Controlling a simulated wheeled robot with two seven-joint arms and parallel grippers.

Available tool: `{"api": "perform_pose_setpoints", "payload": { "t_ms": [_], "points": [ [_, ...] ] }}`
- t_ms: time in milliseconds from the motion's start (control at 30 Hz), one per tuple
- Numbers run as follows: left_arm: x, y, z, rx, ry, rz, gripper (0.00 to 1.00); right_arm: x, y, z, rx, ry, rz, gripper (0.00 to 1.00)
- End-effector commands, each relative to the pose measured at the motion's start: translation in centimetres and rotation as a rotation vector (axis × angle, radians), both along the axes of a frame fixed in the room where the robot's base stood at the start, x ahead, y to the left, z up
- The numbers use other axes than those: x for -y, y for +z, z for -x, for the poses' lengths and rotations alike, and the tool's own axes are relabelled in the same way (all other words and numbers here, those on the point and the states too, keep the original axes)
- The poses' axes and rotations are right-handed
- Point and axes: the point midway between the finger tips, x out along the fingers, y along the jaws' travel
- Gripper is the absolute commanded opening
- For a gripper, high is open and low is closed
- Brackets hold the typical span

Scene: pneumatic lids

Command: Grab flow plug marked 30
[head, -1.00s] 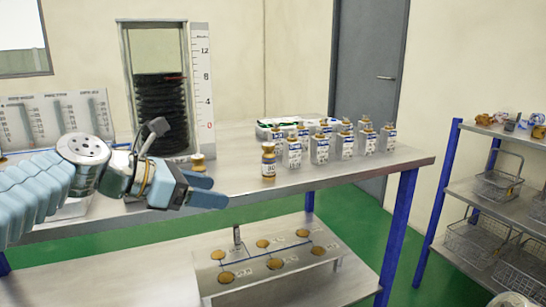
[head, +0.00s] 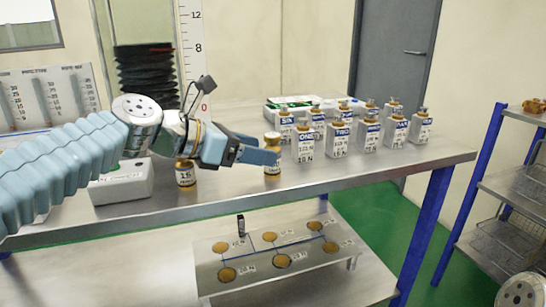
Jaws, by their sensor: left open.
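A small brass plug (head: 272,138) with a pale label stands upright near the table's front edge. My left gripper (head: 266,149) is open, and its blue fingers cross in front of the plug's middle, hiding much of its label. I cannot tell whether the fingers are around it or only in front. The label's number is not readable now; a second ago it looked like 30 or 80. Another labelled brass plug (head: 185,174) stands to the left, below my left wrist; its number is unclear. My right gripper is out of view.
Several white labelled weights (head: 305,140) stand in rows just right of the plug. A white box (head: 120,183) is at the left. A plate with several brass discs (head: 227,275) sits on the lower shelf. The table's front right is clear.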

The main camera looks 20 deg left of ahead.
Motion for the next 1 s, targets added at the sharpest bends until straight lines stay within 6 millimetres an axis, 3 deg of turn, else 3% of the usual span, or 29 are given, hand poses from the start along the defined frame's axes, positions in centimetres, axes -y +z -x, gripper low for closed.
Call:
{"api": "perform_pose_setpoints", "payload": {
  "t_ms": [433,733,1000],
  "points": [
    [3.7,-2.2,-3.6,0.000,-0.002,-0.002,0.66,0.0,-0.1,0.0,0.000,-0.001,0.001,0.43],
    [4.2,-2.4,-4.1,0.002,0.000,-0.002,0.66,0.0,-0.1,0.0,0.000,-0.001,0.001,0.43],
    [4.1,-2.4,-4.1,0.001,0.001,-0.001,0.26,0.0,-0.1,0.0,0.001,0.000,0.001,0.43]
  ]
}}
